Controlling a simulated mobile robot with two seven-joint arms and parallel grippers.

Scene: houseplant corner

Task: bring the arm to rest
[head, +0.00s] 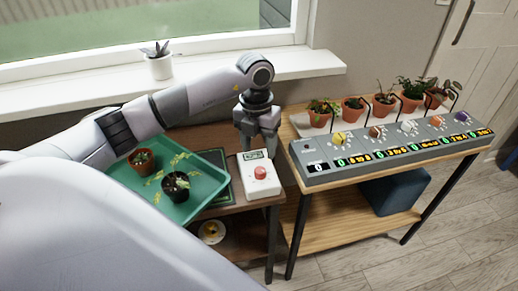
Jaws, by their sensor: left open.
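My left arm comes in from the left and reaches across over the tray. My left gripper (257,138) points down above the back of a white box with a red button (260,174) and a small display. Its fingers are apart, and I see nothing between them. I cannot tell whether the fingertips touch the box. My right gripper is out of view.
A green tray (205,206) with two small potted plants stands left of the box. On the right table, a grey control panel (390,147) with coloured knobs stands before several potted plants (383,104). A white potted plant (159,62) stands on the windowsill.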

